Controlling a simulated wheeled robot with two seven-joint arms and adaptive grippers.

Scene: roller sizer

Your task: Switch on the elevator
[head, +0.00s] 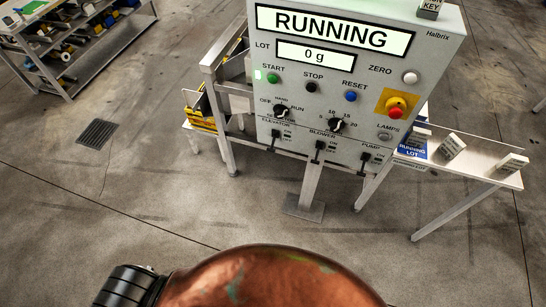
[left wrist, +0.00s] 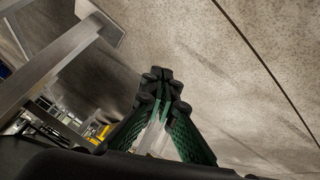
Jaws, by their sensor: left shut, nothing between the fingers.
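The grey control panel (head: 262,100) stands in the middle of the head view. Its large display reads RUNNING and the smaller one reads 0 g. The elevator switch (head: 275,141) is a small dark lever at the lower left of the panel, under the ELEVATOR label. Its handle hangs downward, like those of the blower switch (head: 319,150) and pump switch (head: 365,161). My left gripper (left wrist: 161,74) shows in the left wrist view, with green fingers shut and empty over bare floor. The elevator switch is not recognisable in that view. My right gripper is in neither view.
Above the switches are the start button (head: 272,78), selector knob (head: 281,111) and red emergency button (head: 394,109). A side table (head: 480,175) with label blocks stands at right. A shelf rack (head: 75,65) stands at upper left. Floor in front is clear.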

